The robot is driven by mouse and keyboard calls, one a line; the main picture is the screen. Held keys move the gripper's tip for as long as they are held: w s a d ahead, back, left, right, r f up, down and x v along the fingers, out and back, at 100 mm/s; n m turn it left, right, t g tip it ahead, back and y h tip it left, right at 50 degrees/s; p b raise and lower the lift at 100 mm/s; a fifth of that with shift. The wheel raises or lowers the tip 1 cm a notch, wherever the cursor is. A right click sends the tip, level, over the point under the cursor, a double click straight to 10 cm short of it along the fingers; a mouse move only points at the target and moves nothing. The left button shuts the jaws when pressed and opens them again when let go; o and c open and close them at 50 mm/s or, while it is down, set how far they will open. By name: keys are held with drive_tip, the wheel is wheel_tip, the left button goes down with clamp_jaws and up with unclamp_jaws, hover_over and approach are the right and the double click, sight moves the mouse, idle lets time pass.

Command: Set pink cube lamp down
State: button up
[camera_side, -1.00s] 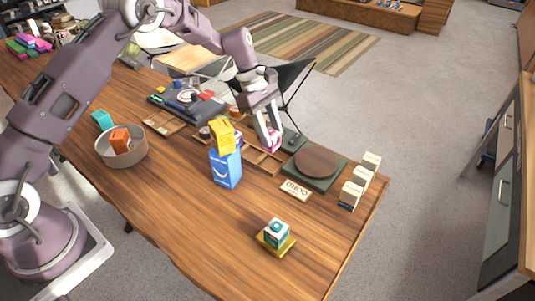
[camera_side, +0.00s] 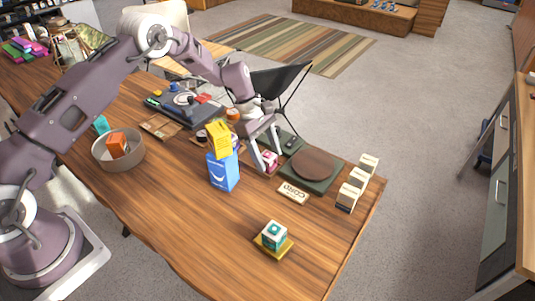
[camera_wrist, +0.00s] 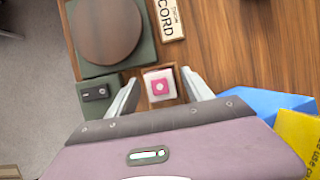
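The pink cube lamp (camera_side: 269,160), white with a pink face, sits low in a square compartment of a wooden tray (camera_wrist: 172,72), next to the green board. In the wrist view the cube (camera_wrist: 160,86) shows upright between my fingers, with a gap on both sides. My gripper (camera_side: 265,158) is open around it, its fingertips pointing down beside the cube. The fingers also show in the wrist view (camera_wrist: 161,88). The lower part of the cube is hidden by the tray walls.
A green board with a round brown disc (camera_side: 314,165) lies right of the cube, with a CORD sign (camera_side: 293,193) in front. A teal cube (camera_side: 274,234) sits nearer the front edge.

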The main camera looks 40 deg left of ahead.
drive_tip(key=shift+r, duration=0.1)
drive_tip(key=v, duration=1.2)
drive_tip(key=s+d+r+m+t+y, duration=0.1)
drive_tip(key=s+r+m, duration=0.55)
drive_tip(key=r, duration=0.65)
drive_tip(key=s+r+m+t+y, duration=0.1)
drive_tip(key=s+r+m, duration=0.1)
drive_tip(key=s+r, duration=0.3)
drive_tip(key=s+r+m+t, duration=0.1)
drive_tip(key=s+r, duration=0.1)
drive_tip(key=s, duration=0.5)
drive_tip(key=s+f+m+t+y, duration=0.1)
drive_tip(key=s+m, duration=0.7)
drive_tip(key=s, duration=1)
drive_tip(key=shift+s+a+f+t+y, duration=0.2)
drive_tip(key=shift+f+t+y, duration=0.05)
drive_tip(key=shift+t+y, duration=0.5)
drive_tip(key=shift+m, duration=0.25)
